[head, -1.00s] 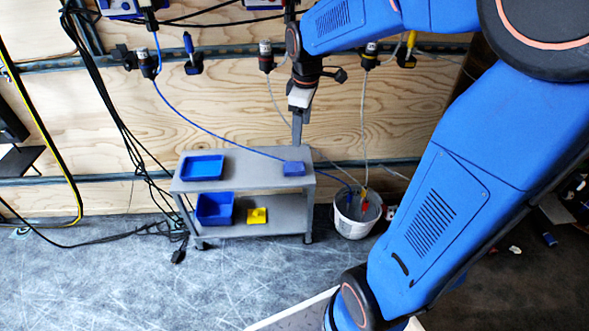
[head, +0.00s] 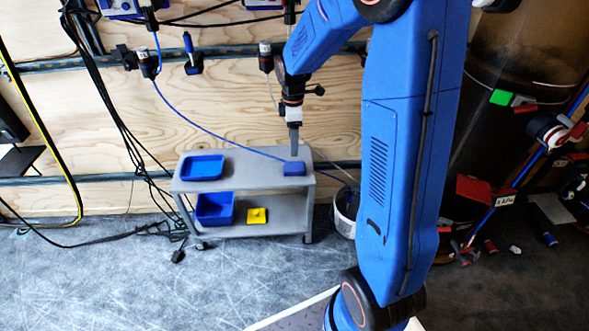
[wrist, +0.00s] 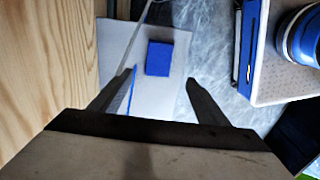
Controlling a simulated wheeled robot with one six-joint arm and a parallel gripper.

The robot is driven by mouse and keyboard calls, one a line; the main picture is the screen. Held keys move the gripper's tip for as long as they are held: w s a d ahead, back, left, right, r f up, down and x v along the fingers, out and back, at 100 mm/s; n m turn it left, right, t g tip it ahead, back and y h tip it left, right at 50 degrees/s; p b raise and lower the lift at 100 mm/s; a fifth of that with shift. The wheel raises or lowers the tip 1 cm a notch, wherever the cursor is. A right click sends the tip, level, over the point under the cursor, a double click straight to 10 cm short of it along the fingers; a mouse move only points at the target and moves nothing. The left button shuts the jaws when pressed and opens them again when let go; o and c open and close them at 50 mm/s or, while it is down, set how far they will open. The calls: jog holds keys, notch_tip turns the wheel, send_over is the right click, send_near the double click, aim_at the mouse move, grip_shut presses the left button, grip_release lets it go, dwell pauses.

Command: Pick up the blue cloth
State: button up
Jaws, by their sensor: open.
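The blue cloth (head: 294,168) is a small folded blue block on the right part of the grey cart's top shelf (head: 240,177). It also shows in the wrist view (wrist: 159,59), beyond the fingertips and between their lines. My gripper (head: 295,150) points down just above the cloth in the head view. In the wrist view my gripper (wrist: 160,78) has its two fingers wide apart with nothing between them. It looks apart from the cloth, though the exact height is hard to tell.
A blue tray (head: 203,167) lies on the left of the top shelf. A blue bin (head: 214,208) and a yellow item (head: 257,216) are on the lower shelf. A blue hose (head: 215,134) runs close by the cloth. A white bucket (head: 343,212) stands right of the cart, partly hidden.

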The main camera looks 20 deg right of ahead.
send_over(294, 166)
jog(key=f, duration=0.7)
jog(key=shift+s+a, duration=0.15)
jog(key=shift+a, duration=0.05)
jog(key=shift+d+f, duration=0.15)
jog(key=shift+f, duration=1.2)
jog(key=shift+d+f, duration=0.1)
jog(key=shift+f, duration=1.2)
jog(key=c, duration=1.1)
